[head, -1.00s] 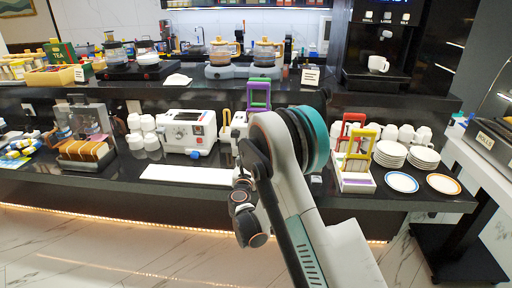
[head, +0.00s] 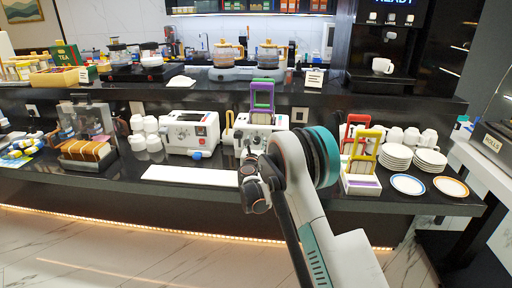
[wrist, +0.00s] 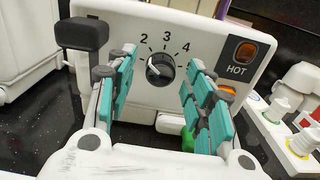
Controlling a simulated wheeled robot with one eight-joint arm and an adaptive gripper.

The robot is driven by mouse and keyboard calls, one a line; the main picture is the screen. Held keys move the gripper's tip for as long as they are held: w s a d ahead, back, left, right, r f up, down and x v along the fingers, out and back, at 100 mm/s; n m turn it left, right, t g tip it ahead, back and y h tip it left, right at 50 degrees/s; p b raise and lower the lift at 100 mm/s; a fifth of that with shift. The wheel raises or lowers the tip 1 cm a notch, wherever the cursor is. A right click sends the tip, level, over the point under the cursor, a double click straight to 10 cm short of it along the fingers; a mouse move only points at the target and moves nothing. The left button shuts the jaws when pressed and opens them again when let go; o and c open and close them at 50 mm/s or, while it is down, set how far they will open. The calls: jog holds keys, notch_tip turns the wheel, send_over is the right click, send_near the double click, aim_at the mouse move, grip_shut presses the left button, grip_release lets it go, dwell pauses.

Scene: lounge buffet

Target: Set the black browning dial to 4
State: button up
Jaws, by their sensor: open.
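The black browning dial (wrist: 160,69) is on the front of a white toaster (wrist: 210,30), with the numbers 2, 3 and 4 showing above it in the wrist view. A pale mark shows on the dial's left side, toward the 2; its exact setting is hard to tell. My gripper (wrist: 161,65) is open, with one teal-padded finger on each side of the dial; I see no clear contact. In the head view the toaster (head: 243,134) stands behind my arm, which hides the dial and my fingers.
A black lever (wrist: 82,35) juts out left of the dial. Another white toaster (head: 190,132) stands to the left. A purple-framed rack (head: 262,96) rises over the dial's toaster.

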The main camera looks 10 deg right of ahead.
jog(key=shift+w+d, duration=0.1)
jog(key=shift+w, duration=0.15)
jog(key=c, duration=1.1)
jog(key=shift+m, duration=0.4)
jog(key=m, duration=0.4)
jog(key=shift+m, duration=0.3)
jog(key=m, duration=1.3)
jog(key=shift+f, duration=0.1)
jog(key=shift+d, duration=0.1)
